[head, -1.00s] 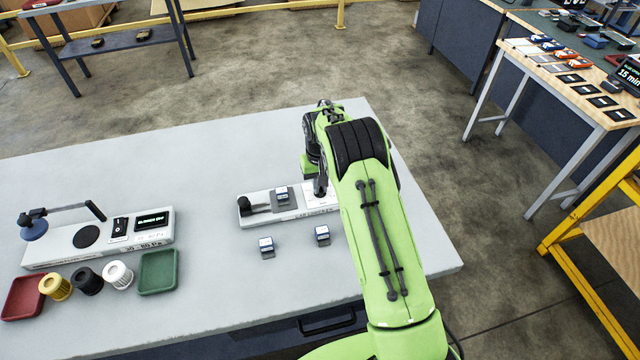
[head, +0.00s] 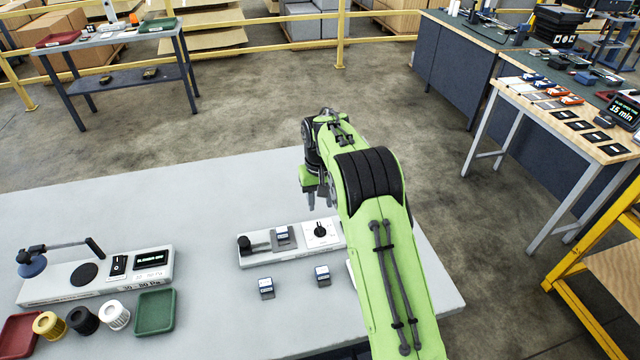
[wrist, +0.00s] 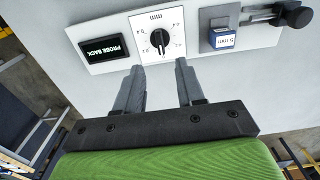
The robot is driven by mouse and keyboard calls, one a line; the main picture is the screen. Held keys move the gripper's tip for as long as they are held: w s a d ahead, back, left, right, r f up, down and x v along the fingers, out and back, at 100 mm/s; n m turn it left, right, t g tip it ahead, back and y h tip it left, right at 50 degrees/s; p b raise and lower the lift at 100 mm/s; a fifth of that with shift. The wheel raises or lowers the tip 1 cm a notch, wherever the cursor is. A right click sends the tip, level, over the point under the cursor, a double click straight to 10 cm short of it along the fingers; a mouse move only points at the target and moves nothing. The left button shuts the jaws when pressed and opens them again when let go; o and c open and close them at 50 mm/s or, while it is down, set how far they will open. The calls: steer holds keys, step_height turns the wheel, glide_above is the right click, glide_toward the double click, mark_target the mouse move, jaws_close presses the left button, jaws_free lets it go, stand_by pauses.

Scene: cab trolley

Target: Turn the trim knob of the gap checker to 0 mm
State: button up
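The gap checker (head: 270,257) is a long pale block on the grey table. Its trim knob (head: 320,230) is a small black knob on a white dial. The knob also shows in the wrist view (wrist: 159,40), with a scale marked "mm" around it; I cannot read its exact setting. Beside it, a black display (wrist: 104,46) reads "PROBE BACK". My gripper (wrist: 158,66) is open and empty, its two fingers apart. The knob stands beyond the fingertips in the wrist view, untouched. In the head view my gripper (head: 320,203) is above the table, near the checker.
On the checker sits a blue-labelled block (head: 283,236) beside a black-knobbed plunger (head: 246,244). Two similar blocks (head: 266,287) (head: 323,275) stand in front. At left are another device (head: 60,288), filter-like rings (head: 82,320) and red and green trays (head: 155,312). The table behind the checker is clear.

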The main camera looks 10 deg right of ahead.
step_height(320, 180, up, 6)
steer(key=shift+p, duration=0.4)
